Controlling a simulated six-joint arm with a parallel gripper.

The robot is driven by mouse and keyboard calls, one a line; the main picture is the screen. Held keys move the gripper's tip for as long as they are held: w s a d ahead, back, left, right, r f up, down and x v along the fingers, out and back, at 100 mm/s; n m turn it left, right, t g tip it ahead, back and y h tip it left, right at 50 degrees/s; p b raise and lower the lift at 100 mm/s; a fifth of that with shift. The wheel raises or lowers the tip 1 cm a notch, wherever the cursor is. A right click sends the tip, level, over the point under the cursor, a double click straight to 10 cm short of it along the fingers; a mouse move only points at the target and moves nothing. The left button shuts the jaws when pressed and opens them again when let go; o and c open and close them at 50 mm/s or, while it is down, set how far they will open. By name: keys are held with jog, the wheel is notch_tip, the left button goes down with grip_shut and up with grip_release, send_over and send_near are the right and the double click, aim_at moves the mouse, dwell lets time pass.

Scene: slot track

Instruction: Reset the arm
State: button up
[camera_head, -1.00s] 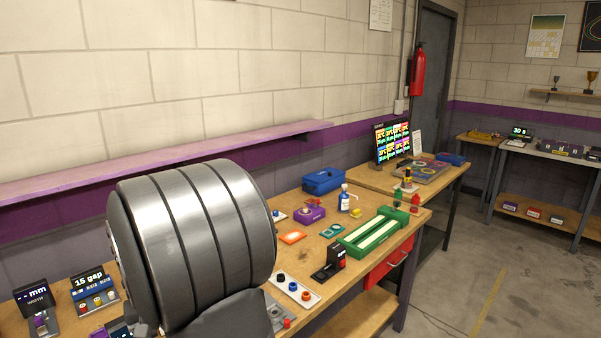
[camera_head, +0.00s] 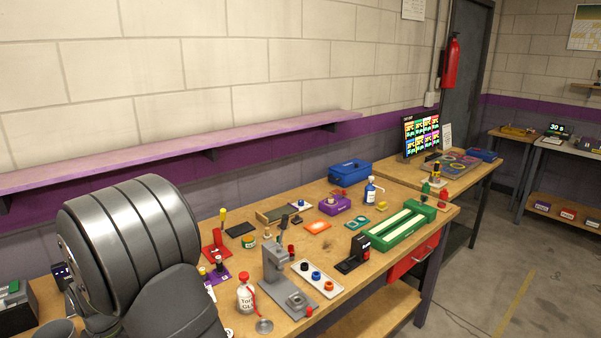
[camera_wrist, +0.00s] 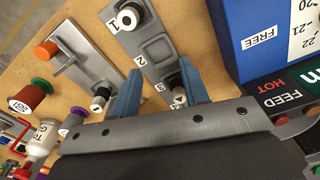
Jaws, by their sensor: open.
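My gripper (camera_wrist: 159,68) shows in the wrist view with two blue fingers apart, and I see nothing held between them. The fingers are over a grey plate (camera_wrist: 155,50) marked with numbers, which carries a white-topped part (camera_wrist: 128,17) at its far end. Another white-topped part (camera_wrist: 178,99) is low between the fingers, close to the right one; I cannot tell if they touch. In the head view my grey arm fills the lower left, and the gripper itself is not visible there.
In the wrist view, a blue box labelled FREE (camera_wrist: 262,45) stands close right of the fingers. A grey fixture (camera_wrist: 85,60) and a red spool (camera_wrist: 28,95) are at left. In the head view, a white bottle (camera_head: 245,297) and grey stand (camera_head: 284,285) are right of my arm.

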jog(key=shift+f, duration=1.45)
jog(key=shift+o, duration=0.2)
jog(key=o, duration=1.1)
jog(key=shift+o, duration=0.8)
jog(key=shift+w+d+r, duration=0.15)
jog(key=shift+r, duration=0.1)
jog(key=w+d+r+n, duration=0.15)
jog(key=d+r, duration=0.45)
jog(key=r, duration=0.6)
jog(key=w+d+r+n, duration=0.1)
jog(key=d+r+n, duration=0.1)
jog(key=d+r, duration=0.8)
notch_tip(320, 180, down, 7)
jog(key=a, duration=0.2)
jog(key=shift+w+a, duration=0.2)
jog(key=shift+a, duration=0.2)
jog(key=shift+r+m, duration=0.1)
jog(key=shift+m, duration=0.15)
